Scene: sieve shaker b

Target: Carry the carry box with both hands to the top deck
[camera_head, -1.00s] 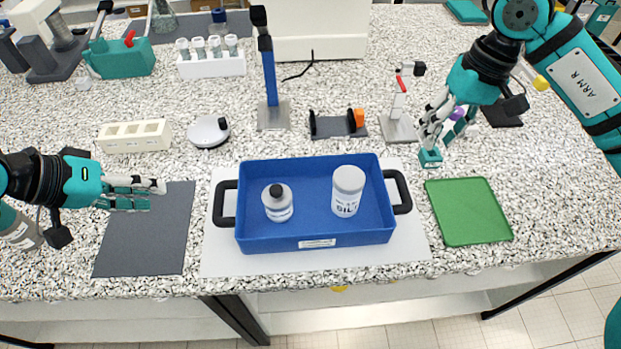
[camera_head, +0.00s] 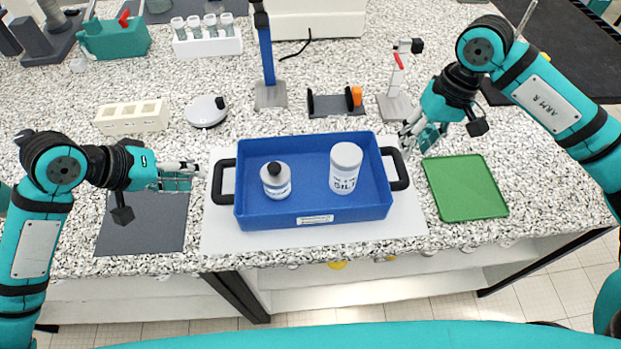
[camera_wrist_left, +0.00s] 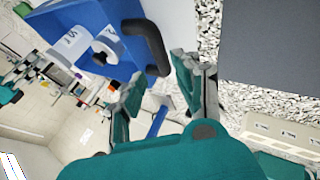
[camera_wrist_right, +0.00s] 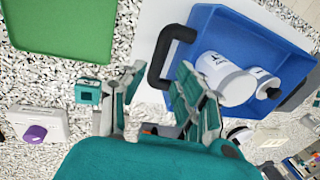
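The blue carry box (camera_head: 315,219) stands on a white mat on the bench, with a black handle at each end. My left gripper (camera_head: 202,174) is open and empty, just left of the left handle (camera_head: 222,182); that handle also shows ahead of the fingers in the left wrist view (camera_wrist_left: 150,45). My right gripper (camera_head: 408,145) is open and empty beside the right handle (camera_head: 396,168), which shows in the right wrist view (camera_wrist_right: 163,58). Neither gripper touches a handle. I cannot identify the top deck.
A green mat (camera_head: 465,188) lies right of the box and a dark grey mat (camera_head: 142,225) left of it. Behind stand a blue post (camera_head: 268,70), a small stand with an orange part (camera_head: 337,103), a white round device (camera_head: 206,112) and a cream rack (camera_head: 132,117).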

